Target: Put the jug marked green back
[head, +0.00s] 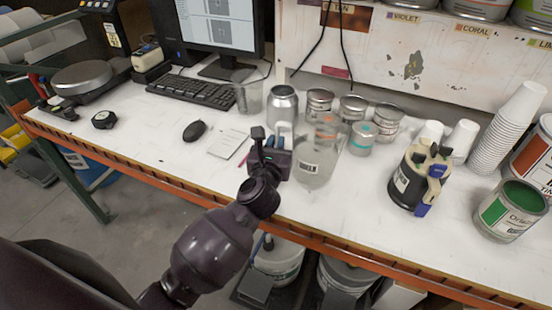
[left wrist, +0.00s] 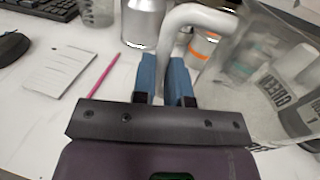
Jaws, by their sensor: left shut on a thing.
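The clear jug (head: 318,168) with a white label is near the middle of the bench in the head view. In the left wrist view the jug (left wrist: 255,55) fills the right side, and its label reads GREEN. My left gripper (head: 275,157) is on the jug's left side. In the left wrist view its blue fingers (left wrist: 168,80) are shut on the jug's pale curved handle (left wrist: 195,17). The jug looks close to upright. I cannot tell whether its base touches the bench. My right gripper is not in view.
Several metal cans (head: 320,102) stand behind the jug. A black container with a beige and blue top (head: 410,180) and an open green paint can (head: 510,210) stand to the right. A notepad (head: 229,145) and mouse (head: 194,130) lie left. Shelf labels read VIOLET, CORAL.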

